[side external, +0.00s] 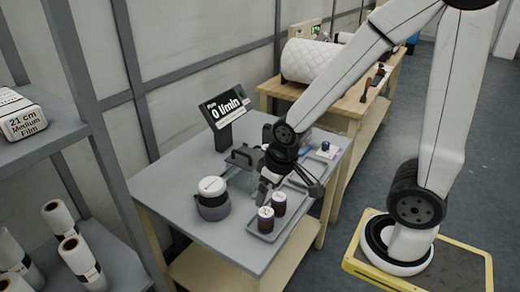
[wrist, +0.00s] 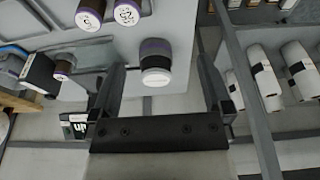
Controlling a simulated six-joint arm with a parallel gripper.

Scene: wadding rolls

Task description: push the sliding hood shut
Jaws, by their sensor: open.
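What looks like the sliding hood (side external: 243,158) is a dark grey piece with a handle, over a clear part, near the middle of the grey table in the side view. My gripper (side external: 290,192) is to the right of it, above the tray. In the wrist view my gripper (wrist: 161,66) has its two dark fingers wide apart with nothing held. I cannot tell how far the hood stands open. I cannot clearly make out the hood in the wrist view.
A round purple-and-white jar (side external: 212,198) stands left of the tray (side external: 290,222). Two brown jars with white lids (side external: 267,220) stand on the tray. A display reading "0 l/min" (side external: 226,108) stands at the back. A shelf with white rolls (side external: 75,255) is at left.

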